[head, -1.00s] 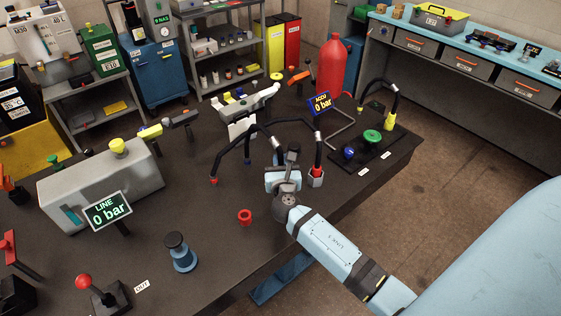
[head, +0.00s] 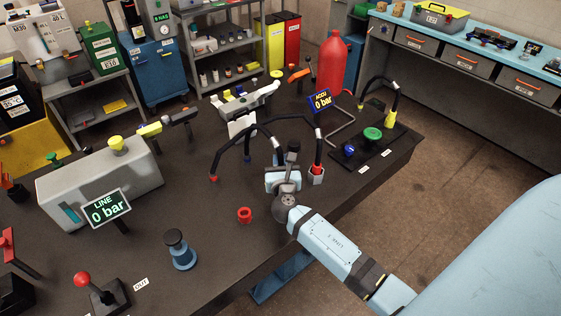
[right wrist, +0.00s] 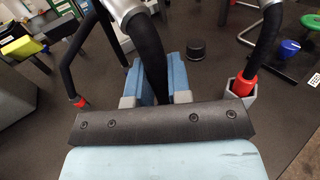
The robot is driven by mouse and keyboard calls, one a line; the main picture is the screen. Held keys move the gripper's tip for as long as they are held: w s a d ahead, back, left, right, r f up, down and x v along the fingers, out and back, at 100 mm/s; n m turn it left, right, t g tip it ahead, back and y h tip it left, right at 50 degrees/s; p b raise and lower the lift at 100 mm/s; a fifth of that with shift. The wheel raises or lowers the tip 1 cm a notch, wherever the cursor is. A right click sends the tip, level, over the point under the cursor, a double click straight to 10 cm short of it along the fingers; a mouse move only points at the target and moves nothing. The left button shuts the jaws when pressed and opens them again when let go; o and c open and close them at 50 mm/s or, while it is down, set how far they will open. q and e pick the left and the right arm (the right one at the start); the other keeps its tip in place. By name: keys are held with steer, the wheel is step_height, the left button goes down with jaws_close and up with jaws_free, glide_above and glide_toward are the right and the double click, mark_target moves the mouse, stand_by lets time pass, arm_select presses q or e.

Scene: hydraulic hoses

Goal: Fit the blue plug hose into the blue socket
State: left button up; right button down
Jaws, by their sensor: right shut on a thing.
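My right gripper (head: 280,182) is over the middle of the dark table. In the right wrist view its blue fingers (right wrist: 162,80) are shut on a black hose (right wrist: 149,50) with a silver collar above. The head view also shows this collar (head: 276,142). The hose's plug end is hidden behind the gripper, so its colour cannot be told. A blue round fitting (head: 350,150), likely the blue socket, sits on a black plate (head: 340,159) right of the gripper. It also shows in the right wrist view (right wrist: 290,47). The gripper is well apart from it. My left gripper is not in view.
A red-ended hose stands in a grey holder (head: 317,178) between gripper and plate. Another red hose end (head: 213,178) is at left. A green cap (head: 373,135) and yellow fitting (head: 390,122) share the plate. A red ring (head: 244,215) lies in front on clear table.

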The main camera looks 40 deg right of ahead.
steer(key=shift+f+b, duration=1.2)
steer(key=shift+f, duration=0.4)
steer(key=c, duration=1)
jaws_free()
steer(key=shift+s+a+f, duration=0.1)
steer(key=shift+s, duration=0.05)
steer(key=b+v, duration=0.2)
steer(key=v, duration=1.1)
steer(key=shift+s+a, duration=0.15)
steer(key=shift+s, duration=0.05)
